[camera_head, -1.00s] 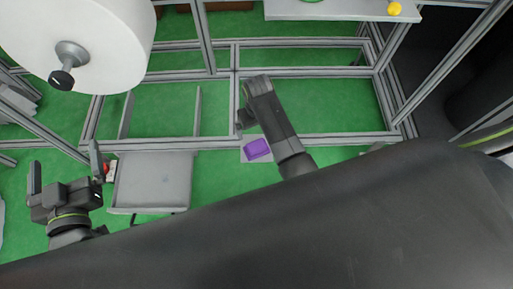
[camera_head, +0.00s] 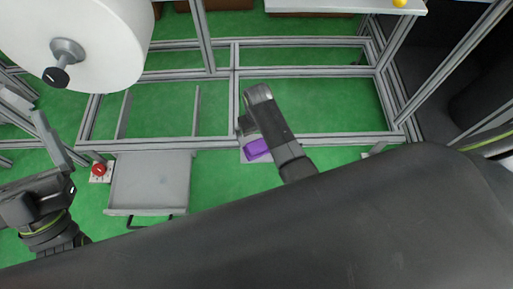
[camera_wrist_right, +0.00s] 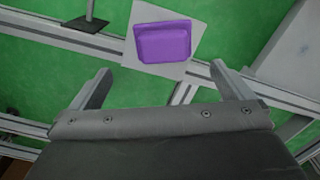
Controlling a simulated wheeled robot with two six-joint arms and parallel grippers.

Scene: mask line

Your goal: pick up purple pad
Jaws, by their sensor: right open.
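The purple pad (camera_head: 256,149) lies on a pale square plate (camera_head: 247,158) by the frame's front rail. In the right wrist view the purple pad (camera_wrist_right: 164,42) sits whole on the pale plate (camera_wrist_right: 145,15), ahead of the fingers. My right gripper (camera_head: 243,124) is just above and beside the pad; its fingers (camera_wrist_right: 161,82) are spread, with nothing between them. In the head view it partly hides the pad.
A large white roll (camera_head: 85,30) stands at upper left. A grey tray (camera_head: 150,180) and a red button box (camera_head: 99,170) lie left of the pad. Metal frame rails (camera_head: 330,137) cross the green floor. A yellow knob (camera_head: 399,3) is at upper right.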

